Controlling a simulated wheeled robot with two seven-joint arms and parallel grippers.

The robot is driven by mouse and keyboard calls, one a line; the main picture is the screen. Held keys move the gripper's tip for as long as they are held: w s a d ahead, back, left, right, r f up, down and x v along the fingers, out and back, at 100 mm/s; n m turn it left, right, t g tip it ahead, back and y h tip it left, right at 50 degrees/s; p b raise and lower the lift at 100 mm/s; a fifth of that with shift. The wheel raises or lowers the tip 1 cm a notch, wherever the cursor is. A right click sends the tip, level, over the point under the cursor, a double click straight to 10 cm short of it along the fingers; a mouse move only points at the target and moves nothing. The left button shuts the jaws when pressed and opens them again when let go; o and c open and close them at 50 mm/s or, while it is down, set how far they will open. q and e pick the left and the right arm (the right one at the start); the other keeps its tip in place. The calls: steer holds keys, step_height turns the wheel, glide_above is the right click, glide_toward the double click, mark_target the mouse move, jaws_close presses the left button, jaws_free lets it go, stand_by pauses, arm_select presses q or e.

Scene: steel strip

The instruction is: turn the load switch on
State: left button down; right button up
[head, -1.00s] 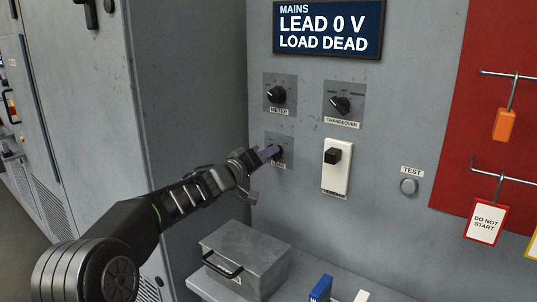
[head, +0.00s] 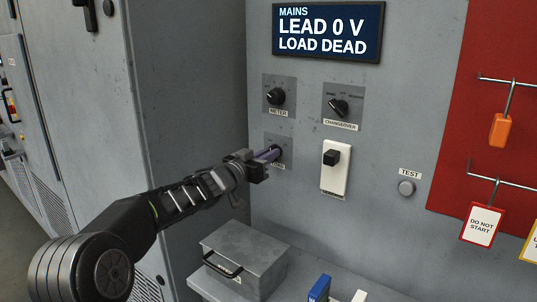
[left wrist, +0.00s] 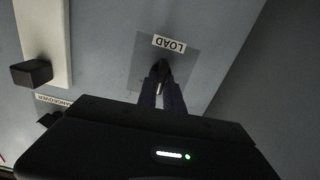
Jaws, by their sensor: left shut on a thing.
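The load switch (head: 280,152) is a dark knob on a grey plate on the cabinet wall, below the meter knob. In the left wrist view the load switch (left wrist: 160,72) shows upside down under its LOAD label (left wrist: 169,44). My left gripper (head: 272,154) reaches it from the left, its fingers shut on the knob. In the left wrist view my gripper's fingers (left wrist: 162,95) sit on either side of the knob. The fingers hide part of the knob, and its pointer setting cannot be read. The display (head: 328,32) reads MAINS, LEAD 0 V, LOAD DEAD. My right gripper is not in view.
A metal box (head: 240,250) stands on the shelf below. Tags hang on the red board (head: 490,110) at right.

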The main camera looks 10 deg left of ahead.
arm_select(q)
steer(key=m+b, duration=0.2)
steer(key=m, duration=0.7)
steer(key=shift+s+d+f, duration=0.1)
steer(key=shift+d, duration=0.05)
steer(key=shift+m, duration=0.4)
steer(key=c, duration=1.5)
jaws_free()
steer(key=shift+s, duration=0.1)
steer(key=b+v, duration=0.2)
steer(key=v, duration=0.5)
steer(key=shift+s, duration=0.3)
